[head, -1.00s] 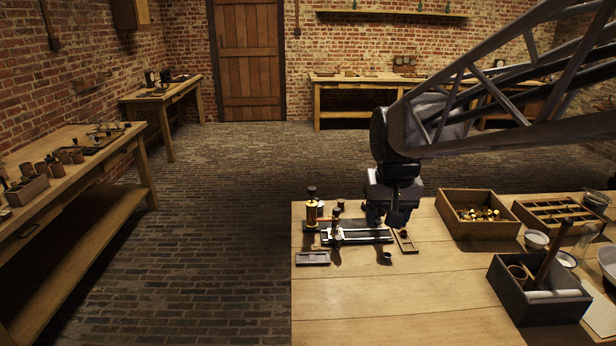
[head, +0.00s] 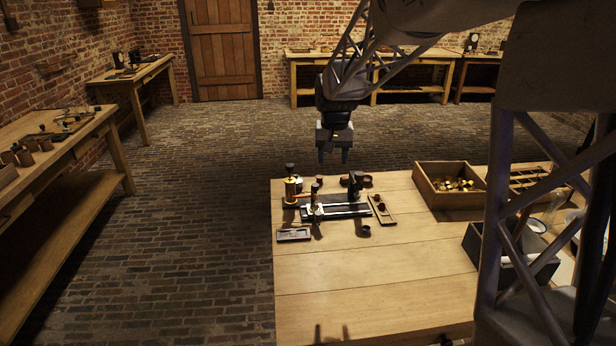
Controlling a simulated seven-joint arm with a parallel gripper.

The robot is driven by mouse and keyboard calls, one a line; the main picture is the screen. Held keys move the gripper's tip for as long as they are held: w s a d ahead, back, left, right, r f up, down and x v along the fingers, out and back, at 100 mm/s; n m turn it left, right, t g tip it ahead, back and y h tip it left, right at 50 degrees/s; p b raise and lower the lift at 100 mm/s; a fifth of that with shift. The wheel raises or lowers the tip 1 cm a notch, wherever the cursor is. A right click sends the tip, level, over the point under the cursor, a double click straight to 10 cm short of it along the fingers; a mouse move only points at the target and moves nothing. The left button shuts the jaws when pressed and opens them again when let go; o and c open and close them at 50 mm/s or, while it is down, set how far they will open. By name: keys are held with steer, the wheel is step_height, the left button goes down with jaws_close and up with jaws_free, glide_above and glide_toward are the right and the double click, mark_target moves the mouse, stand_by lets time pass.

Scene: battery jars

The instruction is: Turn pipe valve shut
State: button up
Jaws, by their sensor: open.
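I cannot make out a pipe valve for certain. A small apparatus stands at the far left of the wooden table. It has a brass column with a dark knob (head: 290,187), a smaller upright post (head: 315,194), a dark upright piece (head: 356,188) and a low rail base (head: 346,211). My gripper (head: 335,157) hangs above and behind the apparatus, fingers pointing down. It is open, with nothing seen between the fingers, and looks clear of everything.
A small wooden tray (head: 388,218) with dark red pieces, a dark cup (head: 364,231) and a flat grey tray (head: 293,235) lie around the apparatus. A wooden box (head: 424,187) of brass pieces stands to the right. The table's front middle is clear.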

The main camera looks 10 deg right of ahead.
glide_above(315, 185)
steer(key=shift+m+g, duration=0.3)
steer(key=shift+g, duration=0.1)
step_height(315, 185, down, 13)
steer(key=shift+s+r, duration=0.1)
steer(key=shift+f, duration=3.95)
steer(key=c, duration=0.9)
steer(key=shift+c, duration=0.2)
